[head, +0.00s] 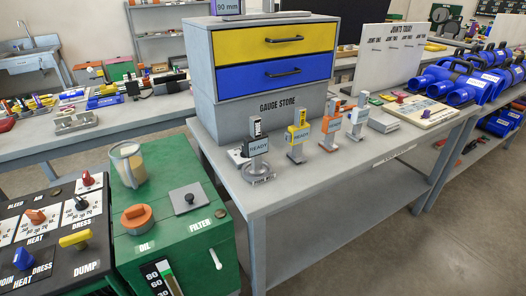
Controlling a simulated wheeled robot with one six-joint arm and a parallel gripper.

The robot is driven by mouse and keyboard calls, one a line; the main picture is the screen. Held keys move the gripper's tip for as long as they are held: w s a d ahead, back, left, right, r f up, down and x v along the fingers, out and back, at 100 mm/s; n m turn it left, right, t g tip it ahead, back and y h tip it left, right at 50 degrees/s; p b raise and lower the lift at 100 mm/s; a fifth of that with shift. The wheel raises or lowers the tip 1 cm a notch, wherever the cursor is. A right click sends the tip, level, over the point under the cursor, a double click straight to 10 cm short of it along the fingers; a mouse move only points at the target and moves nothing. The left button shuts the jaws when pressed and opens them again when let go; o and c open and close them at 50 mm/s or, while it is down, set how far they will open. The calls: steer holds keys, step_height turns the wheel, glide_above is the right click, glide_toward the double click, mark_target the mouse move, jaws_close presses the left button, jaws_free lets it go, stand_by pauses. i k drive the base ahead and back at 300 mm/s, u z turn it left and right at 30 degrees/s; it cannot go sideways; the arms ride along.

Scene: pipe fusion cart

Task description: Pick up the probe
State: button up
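No thing in the head view is labelled as the probe, and I cannot tell which one it is. Several small upright devices stand in a row on the grey table (330,185) in front of the gauge store. One is black and grey with a READY sign (259,146), on a round clear base. Another is a yellow device with a READY sign (298,137). All are small in the picture. My gripper is not in view.
The gauge store (264,113) has a yellow drawer (272,42) and a blue drawer (275,73), both shut. A green oil and filter unit (190,240) and a black control panel (60,240) stand at front left. Blue pipe fittings (462,85) lie at right. Floor is clear at lower right.

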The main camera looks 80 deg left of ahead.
mark_target(255, 144)
steer(key=u, duration=0.65)
steer(key=i, duration=0.85)
steer(key=u, duration=1.1)
steer(key=i, duration=0.2)
steer(key=u, duration=0.1)
